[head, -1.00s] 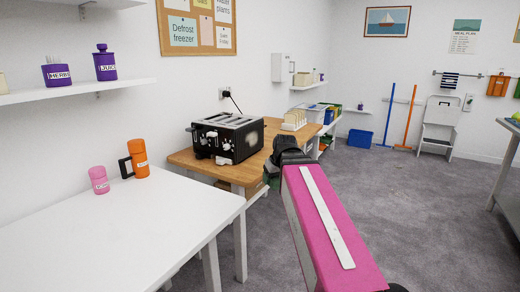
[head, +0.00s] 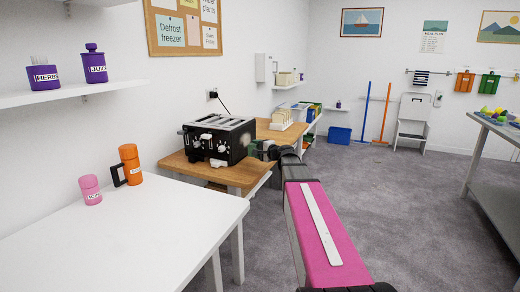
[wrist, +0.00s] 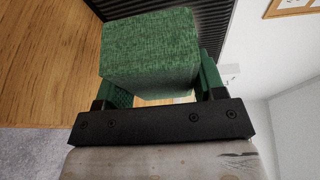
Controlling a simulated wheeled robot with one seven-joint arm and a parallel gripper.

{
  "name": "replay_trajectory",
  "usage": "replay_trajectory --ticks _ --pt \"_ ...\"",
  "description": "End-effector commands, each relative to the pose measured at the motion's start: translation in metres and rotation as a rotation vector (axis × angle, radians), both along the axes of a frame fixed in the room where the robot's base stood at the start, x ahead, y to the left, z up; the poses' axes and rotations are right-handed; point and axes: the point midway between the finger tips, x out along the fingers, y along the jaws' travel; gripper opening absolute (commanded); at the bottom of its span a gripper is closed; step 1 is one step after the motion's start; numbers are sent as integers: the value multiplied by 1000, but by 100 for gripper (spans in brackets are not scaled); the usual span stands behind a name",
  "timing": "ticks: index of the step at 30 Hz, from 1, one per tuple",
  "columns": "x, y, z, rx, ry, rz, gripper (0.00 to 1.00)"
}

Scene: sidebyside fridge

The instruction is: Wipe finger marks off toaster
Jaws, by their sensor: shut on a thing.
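The black toaster (head: 222,138) stands on a wooden-topped counter, with slots on top and pale knobs and levers on its front. Its dark ribbed side shows along the top of the wrist view (wrist: 150,8). My gripper (wrist: 155,85) is shut on a green fabric-textured block (wrist: 150,45), held between its green fingers. In the head view my gripper (head: 262,148) is at the toaster's right end. The block's far face is hidden, so I cannot tell whether it touches the toaster. The gripper covers part of that end, and no finger marks can be made out now.
The wooden counter (head: 188,168) holds a toast rack (head: 281,120) behind the toaster. A cord runs to a wall socket (head: 213,95). A white table (head: 120,235) in front carries a pink jar (head: 90,190) and an orange mug (head: 131,163).

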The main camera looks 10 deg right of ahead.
Motion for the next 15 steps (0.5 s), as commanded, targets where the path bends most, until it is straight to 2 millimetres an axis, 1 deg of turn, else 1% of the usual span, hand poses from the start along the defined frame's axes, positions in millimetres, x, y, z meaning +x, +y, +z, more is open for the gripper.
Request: replay_trajectory --ticks 1,6,11,15 --pt "6 -6 -1 20 -14 -21 44" --pt "14 -15 0 57 -39 -56 44" --pt "16 -12 0 58 -43 -57 44" --pt "22 -5 1 57 -43 -56 44"
